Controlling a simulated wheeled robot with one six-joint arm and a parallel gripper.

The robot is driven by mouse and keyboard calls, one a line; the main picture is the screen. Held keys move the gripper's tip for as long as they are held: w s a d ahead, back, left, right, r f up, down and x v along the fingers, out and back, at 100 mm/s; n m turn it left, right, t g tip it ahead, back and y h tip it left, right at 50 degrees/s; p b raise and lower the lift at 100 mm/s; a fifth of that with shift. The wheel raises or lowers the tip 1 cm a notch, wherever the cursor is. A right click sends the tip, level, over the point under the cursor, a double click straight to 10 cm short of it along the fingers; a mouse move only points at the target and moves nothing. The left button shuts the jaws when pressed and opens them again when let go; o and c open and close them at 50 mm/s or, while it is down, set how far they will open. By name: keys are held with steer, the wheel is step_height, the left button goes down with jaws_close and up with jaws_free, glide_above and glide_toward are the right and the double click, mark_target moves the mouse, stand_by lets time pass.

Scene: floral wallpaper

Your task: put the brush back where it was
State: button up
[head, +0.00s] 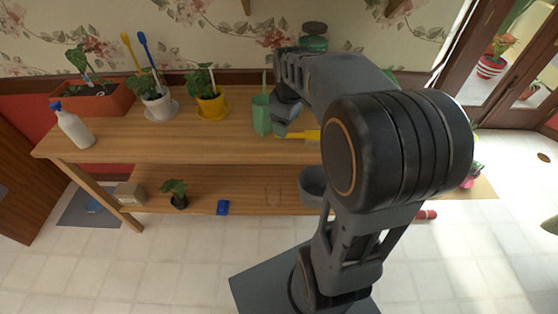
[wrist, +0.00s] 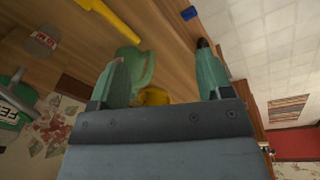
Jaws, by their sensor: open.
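My gripper (wrist: 165,75) is open, with two teal fingers apart and nothing held between them. In the head view it hangs just right of a green cup (head: 261,115) on the tabletop; a thin light-green stick rises from the cup. The cup also shows in the wrist view (wrist: 146,68), partly behind one finger. A yellow handled tool (head: 302,134) lies on the table by my gripper, partly hidden by my arm; its handle shows in the wrist view (wrist: 103,17). I cannot tell whether it is the brush. Yellow and blue long-handled tools (head: 145,45) stand at the white pot.
A grey jar (wrist: 42,40) and green container (wrist: 12,110) stand nearby. The table's front middle is clear.

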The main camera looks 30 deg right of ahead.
steer(key=s+a+f+m+t, duration=0.1)
steer(key=s+a+m+t, duration=0.1)
steer(key=s+a+m, duration=0.5)
steer(key=s+a, duration=0.2)
steer(key=s, duration=0.3)
steer(key=shift+s+f, duration=0.3)
steer(key=shift+f, duration=0.05)
steer(key=shift+a, duration=0.1)
stand_by(0.3)
